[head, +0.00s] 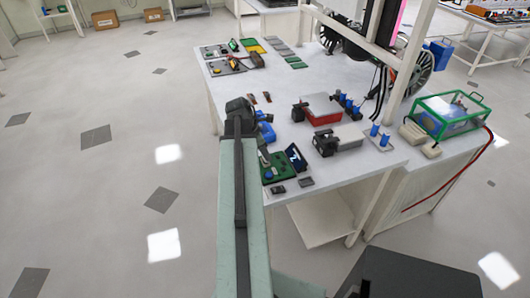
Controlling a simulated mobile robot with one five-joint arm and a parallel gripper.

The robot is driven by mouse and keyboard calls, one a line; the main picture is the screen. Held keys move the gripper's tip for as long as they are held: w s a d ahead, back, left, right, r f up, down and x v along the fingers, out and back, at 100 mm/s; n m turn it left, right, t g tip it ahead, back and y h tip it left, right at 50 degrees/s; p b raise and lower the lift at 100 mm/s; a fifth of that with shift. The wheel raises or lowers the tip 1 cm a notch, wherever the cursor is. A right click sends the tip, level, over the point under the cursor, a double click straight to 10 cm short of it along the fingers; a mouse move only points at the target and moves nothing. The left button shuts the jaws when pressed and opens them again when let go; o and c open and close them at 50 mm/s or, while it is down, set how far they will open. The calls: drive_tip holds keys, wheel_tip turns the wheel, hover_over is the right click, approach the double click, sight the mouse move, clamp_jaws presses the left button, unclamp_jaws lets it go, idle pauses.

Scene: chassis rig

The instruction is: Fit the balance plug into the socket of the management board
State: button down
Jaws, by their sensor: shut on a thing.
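My arm reaches forward over the near left edge of the white workbench. My gripper (264,156) is small at its far end, beside and above a green board (279,173) that looks like the management board. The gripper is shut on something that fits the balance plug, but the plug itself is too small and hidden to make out. The board lies near the bench's front left edge, with a dark panel with a blue-white mark (296,157) at its right. The socket cannot be made out, nor whether plug and board touch.
A red-topped box (321,110) and a grey block (347,139) with black ends stand right of the board. Blue cylinders (376,131) are beyond. A green-framed clear case (451,115) stands at the right. Small dark pieces (278,189) lie at the front edge.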

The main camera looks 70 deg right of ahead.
drive_tip(key=shift+f+b, duration=0.85)
drive_tip(key=shift+f, duration=0.05)
drive_tip(key=c, duration=0.9)
unclamp_jaws()
drive_tip(key=shift+c, duration=0.2)
drive_tip(key=shift+r, duration=0.1)
drive_tip(key=p+v, duration=0.7)
drive_tip(key=shift+a+r, duration=0.15)
drive_tip(key=shift+r, duration=0.2)
drive_tip(key=shift+w, duration=0.25)
